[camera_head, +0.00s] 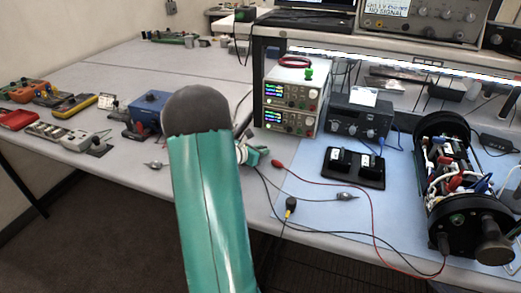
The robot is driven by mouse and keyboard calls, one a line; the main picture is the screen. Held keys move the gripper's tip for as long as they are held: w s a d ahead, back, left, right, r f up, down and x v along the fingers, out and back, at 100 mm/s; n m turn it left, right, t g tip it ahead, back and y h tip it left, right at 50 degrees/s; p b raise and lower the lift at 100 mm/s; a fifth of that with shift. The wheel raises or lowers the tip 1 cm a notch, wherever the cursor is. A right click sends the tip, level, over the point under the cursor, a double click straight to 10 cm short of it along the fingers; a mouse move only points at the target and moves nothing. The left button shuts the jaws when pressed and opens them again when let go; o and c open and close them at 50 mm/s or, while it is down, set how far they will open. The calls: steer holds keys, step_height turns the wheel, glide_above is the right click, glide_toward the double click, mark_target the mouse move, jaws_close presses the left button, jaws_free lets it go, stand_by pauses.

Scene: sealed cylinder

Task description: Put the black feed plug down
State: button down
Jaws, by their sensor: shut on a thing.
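My gripper (254,156) shows only in part, small and pale, just right of my teal arm, near the left edge of the blue mat. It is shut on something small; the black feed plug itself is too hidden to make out. A thin black lead (268,190) runs from the gripper down across the mat to the right. The red plug (277,164) lies on the bench just right of my gripper, its red lead curving to the cylinder (464,190). The cylinder lies open at the right, with wires inside and black end caps.
The blue mat (330,222) has free room around a black block with two white-labelled parts (354,167). A black-and-yellow plug (291,204) and a grey clip (346,197) lie on it. Power supplies (291,97) stand behind. Tools and meters sit at the left.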

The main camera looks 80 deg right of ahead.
steer(key=shift+f, duration=0.4)
steer(key=c, duration=1.3)
jaws_free()
steer(key=shift+r, duration=0.15)
steer(key=shift+r, duration=0.25)
steer(key=v, duration=1.2)
steer(key=shift+r, duration=0.15)
